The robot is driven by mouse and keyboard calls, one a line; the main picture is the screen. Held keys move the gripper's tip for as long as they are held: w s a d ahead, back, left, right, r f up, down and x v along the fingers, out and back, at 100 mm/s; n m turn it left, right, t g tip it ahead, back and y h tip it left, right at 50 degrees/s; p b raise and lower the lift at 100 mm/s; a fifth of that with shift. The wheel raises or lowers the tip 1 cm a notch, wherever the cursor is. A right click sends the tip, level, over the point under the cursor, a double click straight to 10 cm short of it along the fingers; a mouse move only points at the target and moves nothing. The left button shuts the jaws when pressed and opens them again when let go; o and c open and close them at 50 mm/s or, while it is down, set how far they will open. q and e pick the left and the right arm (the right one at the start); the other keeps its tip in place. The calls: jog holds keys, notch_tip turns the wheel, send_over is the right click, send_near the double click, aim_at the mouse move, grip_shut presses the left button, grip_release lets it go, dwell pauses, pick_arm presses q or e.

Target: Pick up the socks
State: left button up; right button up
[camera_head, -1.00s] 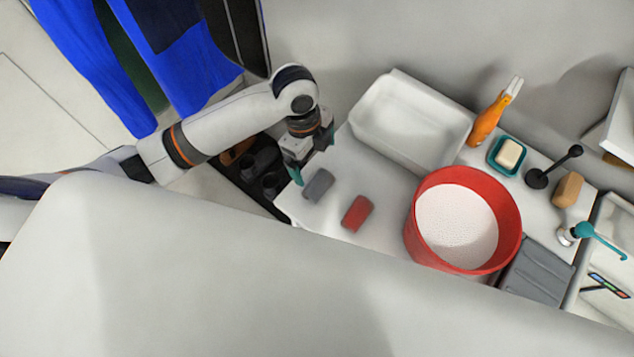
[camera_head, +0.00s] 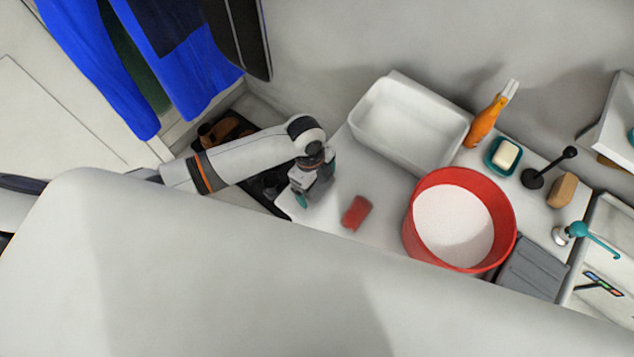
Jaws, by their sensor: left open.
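The red bundle (camera_head: 357,212) lies in plain view, left of the red bucket. My right gripper is not in view.
A red bucket (camera_head: 410,227) with white contents stands right of the red bundle. A white bin (camera_head: 375,125) stands behind. An orange bottle (camera_head: 485,125), a soap dish (camera_head: 493,166) and a grey folded item (camera_head: 532,270) are further right. A black tray with shoes (camera_head: 232,127) is at left.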

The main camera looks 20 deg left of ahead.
pick_arm(q)
jog(key=shift+f, duration=0.25)
jog(key=c, duration=0.9)
